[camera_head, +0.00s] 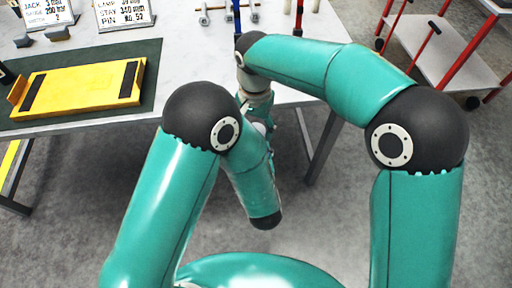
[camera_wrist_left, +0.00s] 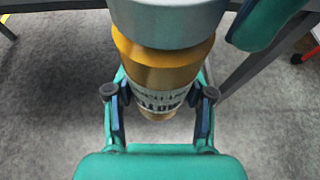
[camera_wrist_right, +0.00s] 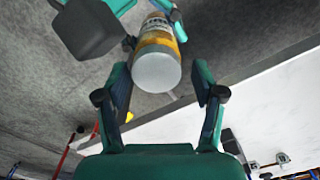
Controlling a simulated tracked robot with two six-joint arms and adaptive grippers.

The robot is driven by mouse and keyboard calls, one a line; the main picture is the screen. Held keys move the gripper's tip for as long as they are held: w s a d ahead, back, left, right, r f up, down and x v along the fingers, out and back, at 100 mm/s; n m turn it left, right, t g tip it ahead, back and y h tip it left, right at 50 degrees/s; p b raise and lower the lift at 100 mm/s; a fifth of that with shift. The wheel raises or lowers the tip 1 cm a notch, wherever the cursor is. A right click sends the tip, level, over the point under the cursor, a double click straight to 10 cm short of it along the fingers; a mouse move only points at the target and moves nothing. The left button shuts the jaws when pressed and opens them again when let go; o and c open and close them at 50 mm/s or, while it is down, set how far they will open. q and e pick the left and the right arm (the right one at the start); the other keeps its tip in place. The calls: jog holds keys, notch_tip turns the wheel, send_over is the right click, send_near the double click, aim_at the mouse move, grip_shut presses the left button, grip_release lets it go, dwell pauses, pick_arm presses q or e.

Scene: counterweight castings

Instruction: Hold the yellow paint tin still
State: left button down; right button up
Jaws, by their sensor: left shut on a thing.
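The yellow paint tin (camera_wrist_left: 165,72) has a white label with dark lettering and a broad grey end (camera_wrist_left: 168,22). My left gripper (camera_wrist_left: 160,100) is shut on it, one finger at each side by the label. In the right wrist view the tin (camera_wrist_right: 160,40) is tilted, its grey end facing my right gripper (camera_wrist_right: 162,82). The right gripper is open, with gaps on both sides of that end; whether the end lies between the fingertips is hard to tell. In the head view my arms hide most of the tin and grippers.
A white table (camera_head: 190,60) stands ahead. On its left a yellow tray-like piece (camera_head: 85,85) lies on a dark green mat (camera_head: 150,62). Two signs (camera_head: 124,12) and small metal parts are behind. A red-framed trolley (camera_head: 450,50) stands right. Grey floor is open between.

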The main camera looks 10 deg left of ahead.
jog(key=shift+s, duration=0.1)
jog(key=shift+r, duration=2.25)
jog(key=shift+c, duration=0.4)
